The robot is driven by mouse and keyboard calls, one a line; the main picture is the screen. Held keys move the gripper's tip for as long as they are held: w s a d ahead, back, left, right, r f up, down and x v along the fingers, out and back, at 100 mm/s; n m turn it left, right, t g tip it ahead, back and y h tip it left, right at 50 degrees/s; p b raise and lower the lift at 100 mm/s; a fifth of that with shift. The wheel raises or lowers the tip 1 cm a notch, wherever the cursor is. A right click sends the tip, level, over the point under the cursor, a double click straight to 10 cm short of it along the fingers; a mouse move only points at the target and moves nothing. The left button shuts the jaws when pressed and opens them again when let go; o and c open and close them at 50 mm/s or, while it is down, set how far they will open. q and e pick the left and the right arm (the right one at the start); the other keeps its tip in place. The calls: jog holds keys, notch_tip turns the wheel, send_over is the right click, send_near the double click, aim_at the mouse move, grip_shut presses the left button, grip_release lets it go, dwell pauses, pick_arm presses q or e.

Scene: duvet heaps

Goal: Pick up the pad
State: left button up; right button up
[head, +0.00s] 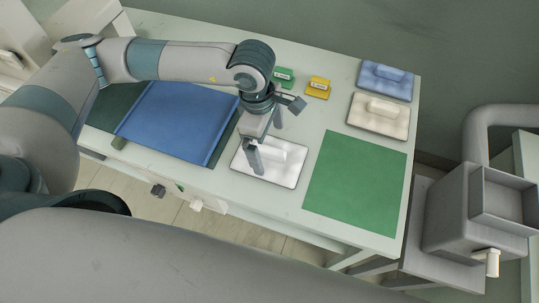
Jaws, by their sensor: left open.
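A white pad (285,173) lies flat on the light table, with a raised white block on its middle. My left gripper (268,146) is open and points down over this pad. One finger hangs in front of the pad's left part, and the other is nearer its back edge. The gripper hides part of the pad, and I cannot tell whether the fingers touch it. A cream pad (366,123) and a blue pad (387,83) of similar form lie at the table's back right. My right gripper is not in view.
A green mat (356,185) lies bare right of the white pad. A blue folded sheet (178,122) lies on a dark green mat (112,108) at left. Small green (284,75) and yellow (318,88) labelled blocks stand behind. A grey box (462,215) stands off the table's right edge.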

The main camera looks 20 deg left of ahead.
aim_at(269, 149)
pick_arm(q)
jog(key=shift+f, duration=0.4)
notch_tip(269, 149, down, 3)
jog(key=shift+w+f+b, duration=0.1)
jog(key=shift+b, duration=0.25)
jog(key=shift+d+f, duration=0.1)
jog(key=shift+f, duration=0.4)
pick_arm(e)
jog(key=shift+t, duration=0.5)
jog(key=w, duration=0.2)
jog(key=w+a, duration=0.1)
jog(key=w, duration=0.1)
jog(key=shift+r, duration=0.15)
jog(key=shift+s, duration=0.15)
pick_arm(q)
jog(key=c, duration=0.8)
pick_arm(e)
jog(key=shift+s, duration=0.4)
